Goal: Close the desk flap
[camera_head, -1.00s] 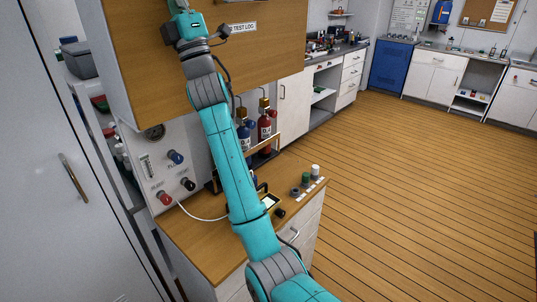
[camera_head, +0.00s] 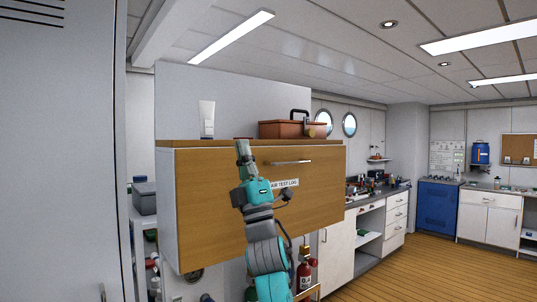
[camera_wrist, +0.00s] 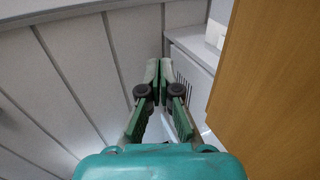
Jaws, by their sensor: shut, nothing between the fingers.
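The desk flap (camera_head: 225,222) is a wide wooden panel with a metal bar handle (camera_head: 291,162) near its top edge and an "AIR TEST LOG" label (camera_head: 288,183). It stands about upright against the front of the cabinet; I cannot tell whether a small gap is left. In the wrist view a wooden face (camera_wrist: 275,100) fills the right side. My gripper (camera_head: 241,146) is shut and empty, pointing up in front of the flap's upper edge, left of the handle. Its fingertips (camera_wrist: 152,68) meet in the wrist view, apart from the wood. My arm hides part of the flap.
A white tube (camera_head: 206,118) and a reddish-brown case (camera_head: 292,129) stand on the cabinet top. A tall grey locker (camera_head: 60,150) is close on the left. Red bottles (camera_head: 304,275) show below the flap. Open floor (camera_head: 400,270) lies to the right.

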